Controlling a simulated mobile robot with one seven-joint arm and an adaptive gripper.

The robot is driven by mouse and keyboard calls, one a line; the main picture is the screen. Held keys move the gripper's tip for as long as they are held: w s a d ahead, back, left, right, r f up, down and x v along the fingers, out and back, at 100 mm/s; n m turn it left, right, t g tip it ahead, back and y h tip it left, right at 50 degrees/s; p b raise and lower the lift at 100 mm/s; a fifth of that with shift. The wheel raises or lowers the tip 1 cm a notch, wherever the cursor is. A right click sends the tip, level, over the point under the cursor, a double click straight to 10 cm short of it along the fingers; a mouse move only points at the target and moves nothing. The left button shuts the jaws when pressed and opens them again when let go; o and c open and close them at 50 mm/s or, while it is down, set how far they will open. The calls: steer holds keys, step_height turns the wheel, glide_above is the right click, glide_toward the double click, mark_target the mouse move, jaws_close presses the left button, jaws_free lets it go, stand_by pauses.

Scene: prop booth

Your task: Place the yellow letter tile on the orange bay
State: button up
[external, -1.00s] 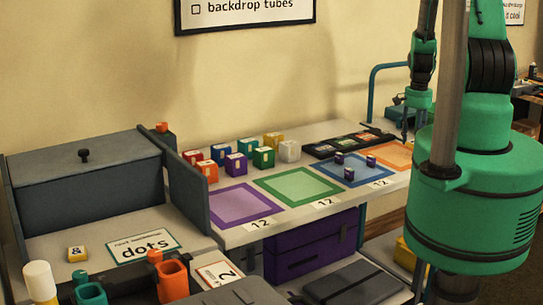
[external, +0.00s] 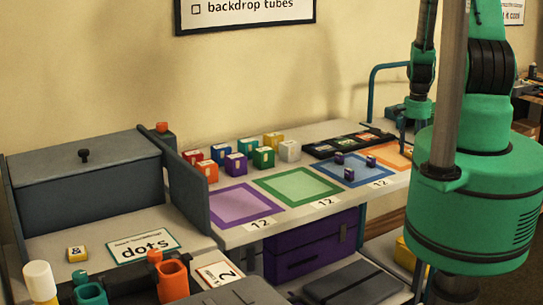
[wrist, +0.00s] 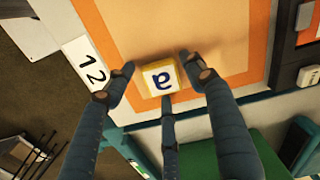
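The yellow letter tile (wrist: 160,78), with a dark "a" on its white face, shows in the wrist view over the orange bay (wrist: 245,85), near its front border. My gripper (wrist: 157,66) has its fingers around the tile. A gap shows at the left finger; the right finger and the lower middle finger are close to the tile, and contact there is unclear. The tile looks to be on or just above the bay. In the external view the orange bay (external: 394,157) is partly behind my arm, and the tile cannot be made out.
Purple (external: 240,222), green (external: 297,203) and blue bays (external: 352,183) lie left of the orange one; small dark cubes sit on the blue. Several coloured blocks (external: 237,163) stand behind. A dark tray (external: 318,152) lies behind the blue bay. A "12" card (wrist: 85,64) is nearby.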

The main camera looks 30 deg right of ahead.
steer(key=shift+r, duration=0.15)
step_height(320, 180, up, 12)
stand_by(1.1)
stand_by(0.5)
step_height(320, 180, up, 18)
steer(key=f+n+t, duration=0.1)
steer(key=n, duration=0.3)
glide_above(412, 152)
steer(key=w+a, duration=0.3)
steer(key=a, duration=0.6)
steer(key=s+a+r+n+t, duration=0.2)
steer(key=s+a+r+n, duration=0.1)
steer(key=a+r, duration=0.8)
steer(key=s+a+r+n+t, duration=0.2)
steer(key=s+a+r+n, duration=0.4)
steer(key=s+a+r, duration=0.7)
steer(key=shift+s+r+t, duration=0.3)
steer(key=shift+s+r, duration=1.2)
steer(key=shift+s, duration=0.2)
